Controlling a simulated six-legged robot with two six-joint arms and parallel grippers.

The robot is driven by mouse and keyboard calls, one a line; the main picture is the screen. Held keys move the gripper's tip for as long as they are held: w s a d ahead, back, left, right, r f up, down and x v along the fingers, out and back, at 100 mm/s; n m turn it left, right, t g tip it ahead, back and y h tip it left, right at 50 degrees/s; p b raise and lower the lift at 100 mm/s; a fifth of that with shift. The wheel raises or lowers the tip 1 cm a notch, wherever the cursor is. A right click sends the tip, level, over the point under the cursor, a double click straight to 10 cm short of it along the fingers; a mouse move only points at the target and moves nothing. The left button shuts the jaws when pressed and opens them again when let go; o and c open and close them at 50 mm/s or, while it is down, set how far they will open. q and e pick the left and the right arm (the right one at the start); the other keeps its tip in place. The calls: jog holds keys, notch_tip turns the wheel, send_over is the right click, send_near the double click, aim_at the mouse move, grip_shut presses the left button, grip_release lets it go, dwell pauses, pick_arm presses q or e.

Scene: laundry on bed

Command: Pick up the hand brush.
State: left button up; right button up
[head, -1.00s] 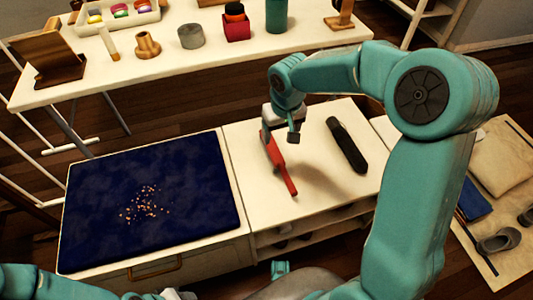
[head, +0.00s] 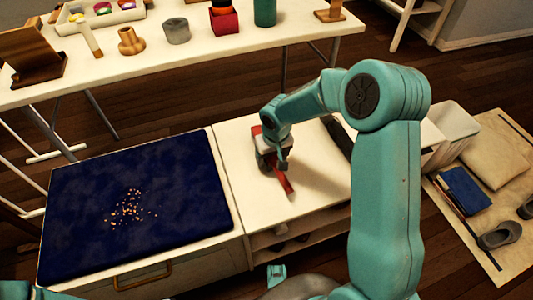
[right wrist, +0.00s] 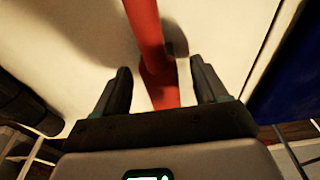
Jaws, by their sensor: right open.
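The red hand brush (head: 287,184) lies on the white cabinet top, partly hidden under my right gripper (head: 276,162). A red part also shows beyond the gripper, at its upper left. In the right wrist view the brush's red handle (right wrist: 147,38) runs lengthwise between the two dark fingers of my right gripper (right wrist: 163,82). The fingers are open, one on each side of the handle, with a gap at both sides. I cannot tell the exact height of the fingertips above the cabinet. My left gripper is out of view; only a bit of its arm shows at lower left.
A dark blue cloth-like mat (head: 140,185) with several small crumbs (head: 128,210) lies left of the brush. A black elongated object (head: 338,135) lies right of it, partly behind my arm. A white table (head: 200,55) with several items stands behind.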

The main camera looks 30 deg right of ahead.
aim_at(272, 157)
jog(key=shift+f, duration=0.35)
jog(key=shift+r, duration=0.1)
jog(key=shift+c, duration=0.3)
jog(key=c, duration=1.1)
notch_tip(272, 157, up, 20)
jog(key=p, duration=0.6)
jog(key=shift+o, duration=1.4)
jog(key=shift+w, duration=0.1)
jog(key=shift+c, duration=0.4)
jog(key=shift+w, duration=0.1)
